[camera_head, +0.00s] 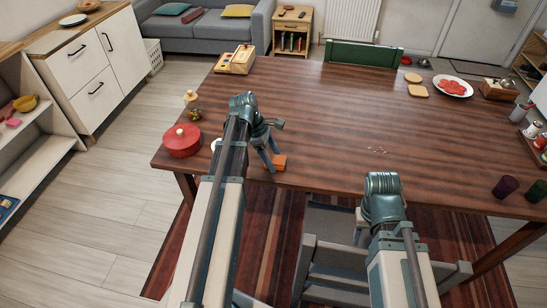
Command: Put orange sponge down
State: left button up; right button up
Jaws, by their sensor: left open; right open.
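The orange sponge (279,161) is a small orange block near the front edge of the wooden table (330,110), left of the middle. It appears to lie on the tabletop. My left gripper (271,160) is right beside it, fingers pointing down and open. One finger overlaps the sponge in the picture, so I cannot tell whether they touch. My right gripper (363,220) is at the table's front edge, right of the sponge and well apart from it. Its fingers are mostly hidden behind its own arm.
A red lidded pot (182,140) and a jar (193,114) stand left of my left arm. Crumbs (378,150) lie mid-table. Two dark cups (506,187) stand front right. A plate with red food (453,88) is far right. A chair (335,250) stands at the front. The table's centre is mostly clear.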

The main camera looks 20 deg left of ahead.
pick_arm(q)
jog(key=p+v, duration=1)
jog(key=v, duration=0.1)
jog(key=shift+r, duration=0.2)
jog(key=shift+a, duration=0.15)
jog(key=s+d+m+y, duration=0.1)
jog(key=s+d+m, duration=0.3)
jog(key=d+m, duration=0.4)
jog(key=s+d+f+m+g+y, duration=0.1)
jog(key=s+d+m+y, duration=0.1)
jog(key=s+d+m, duration=0.3)
jog(key=s+d+m+y, duration=0.2)
jog(key=s+d+m, duration=0.3)
jog(key=d+m, duration=0.6)
jog(key=d, duration=0.3)
jog(key=shift+d+f+m, duration=0.15)
jog(key=shift+f+m, duration=0.1)
jog(key=shift+m, duration=0.15)
jog(key=shift+s, duration=0.1)
